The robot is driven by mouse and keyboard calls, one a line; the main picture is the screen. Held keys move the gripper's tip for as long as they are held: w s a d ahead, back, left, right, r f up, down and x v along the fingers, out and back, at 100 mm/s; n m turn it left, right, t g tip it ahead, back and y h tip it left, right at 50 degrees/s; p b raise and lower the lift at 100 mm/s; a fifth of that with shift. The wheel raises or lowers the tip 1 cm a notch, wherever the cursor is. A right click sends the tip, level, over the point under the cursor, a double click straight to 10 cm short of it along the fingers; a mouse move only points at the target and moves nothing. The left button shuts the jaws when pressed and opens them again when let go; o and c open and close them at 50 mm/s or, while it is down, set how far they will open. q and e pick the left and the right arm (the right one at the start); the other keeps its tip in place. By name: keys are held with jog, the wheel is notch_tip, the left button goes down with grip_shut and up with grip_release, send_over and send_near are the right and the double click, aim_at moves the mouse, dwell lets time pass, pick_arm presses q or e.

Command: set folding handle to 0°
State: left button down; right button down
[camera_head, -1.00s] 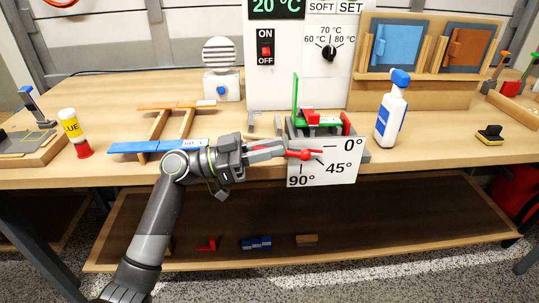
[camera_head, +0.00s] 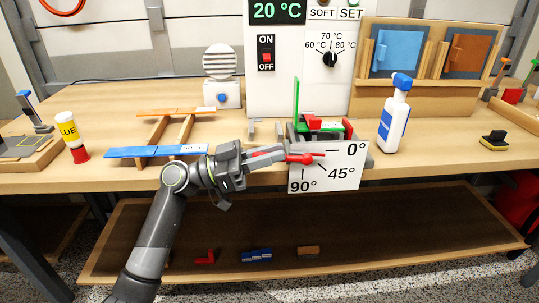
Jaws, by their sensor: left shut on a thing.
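The red folding handle (camera_head: 302,159) is at the front edge of the table, in front of a white angle plate (camera_head: 320,178) marked 0°, 45° and 90°. The handle lies almost level, its thin end close to the 0° line. My left gripper (camera_head: 284,156) comes from the left and is shut on the handle's left end; its fingers partly hide the grip. Behind the plate is the folding device, with an upright green strip (camera_head: 296,97) and red parts (camera_head: 313,122) on a grey base. My right gripper is not in view.
A white and blue spray bottle (camera_head: 394,115) stands just right of the device. Blue and orange strips (camera_head: 157,151) rest on a wooden rack at left, behind my arm. A white control box (camera_head: 285,95) stands behind. The front table between bottle and black-yellow block (camera_head: 494,140) is clear.

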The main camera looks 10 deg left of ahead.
pick_arm(q)
jog(key=shift+r, duration=0.2)
jog(key=c, duration=1.4)
grip_release()
jog(key=shift+d, duration=0.1)
jog(key=shift+f, duration=0.15)
